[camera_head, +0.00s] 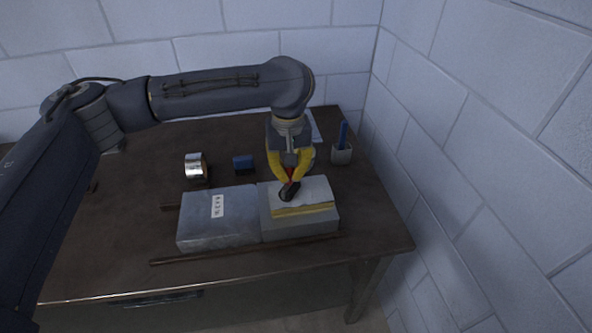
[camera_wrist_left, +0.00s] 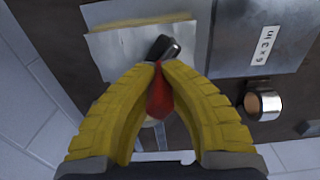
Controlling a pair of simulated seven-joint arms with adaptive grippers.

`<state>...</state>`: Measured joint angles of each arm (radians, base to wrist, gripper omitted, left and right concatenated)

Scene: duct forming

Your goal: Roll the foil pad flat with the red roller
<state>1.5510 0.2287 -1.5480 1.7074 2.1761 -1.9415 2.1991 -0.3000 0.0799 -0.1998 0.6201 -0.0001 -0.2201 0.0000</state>
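My left gripper (camera_head: 289,180) has yellow fingers closed around the red handle of the roller. In the left wrist view the fingertips (camera_wrist_left: 158,72) meet on the red handle (camera_wrist_left: 159,98). The roller's black head (camera_head: 289,191) points down over the left part of the foil pad (camera_head: 312,193); it also shows in the left wrist view (camera_wrist_left: 165,47). The pad has a silver top, a yellow front edge and lies on the right grey duct section (camera_head: 300,228). Whether the roller touches the pad, I cannot tell. My right gripper is not in view.
A second grey duct section (camera_head: 200,228) with a white label (camera_head: 217,206) lies directly left. A silver tape roll (camera_head: 190,168) and a blue block (camera_head: 243,163) sit behind it. A cup (camera_head: 341,156) holding something blue stands back right. A rail (camera_head: 210,254) runs along the front.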

